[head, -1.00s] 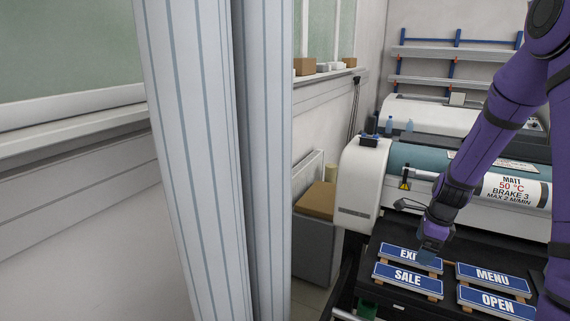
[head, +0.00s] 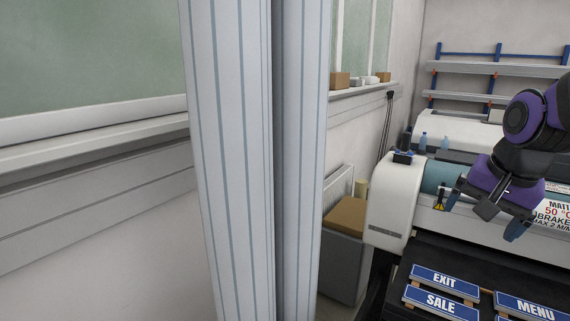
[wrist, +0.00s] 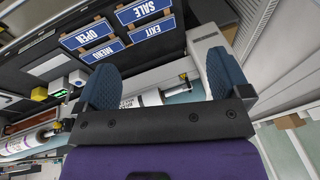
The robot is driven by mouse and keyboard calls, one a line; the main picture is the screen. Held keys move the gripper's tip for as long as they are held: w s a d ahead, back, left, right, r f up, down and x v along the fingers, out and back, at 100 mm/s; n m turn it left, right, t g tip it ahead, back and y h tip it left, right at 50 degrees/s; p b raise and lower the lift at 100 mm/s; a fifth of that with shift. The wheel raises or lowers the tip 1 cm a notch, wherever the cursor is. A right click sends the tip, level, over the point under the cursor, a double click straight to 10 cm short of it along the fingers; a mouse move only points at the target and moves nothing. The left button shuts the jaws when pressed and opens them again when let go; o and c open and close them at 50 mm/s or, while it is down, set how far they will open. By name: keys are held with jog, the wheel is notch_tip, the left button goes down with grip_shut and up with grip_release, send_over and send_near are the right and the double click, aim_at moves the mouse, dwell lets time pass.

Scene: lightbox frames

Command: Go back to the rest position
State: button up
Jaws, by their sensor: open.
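My gripper (head: 482,213) is raised in front of the laminating machine (head: 396,200), above the black table (head: 400,260). In the wrist view its two blue fingers (wrist: 163,82) are spread with nothing between them. Blue signs lie on the table: EXIT (head: 444,282), SALE (head: 440,304) and MENU (head: 530,308). The signs rest on small wooden supports, clear of my gripper. The right part of the table is cut off in the head view.
A pale striped column (head: 232,160) stands close in front at the left. A grey bin with a brown box (head: 346,217) on it stands between the column and the machine. A rack (head: 495,68) is on the back wall. Small bottles (head: 422,142) stand behind the machine.

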jog(key=s+a+r+n, duration=0.1)
jog(key=s+r+n, duration=0.1)
jog(key=s+n, duration=0.2)
jog(key=s+a+r+n+t, duration=0.1)
jog(key=s+n, duration=0.3)
jog(key=s, duration=0.4)
jog(key=shift+a+r+t, duration=0.3)
jog(key=shift+r, duration=0.55)
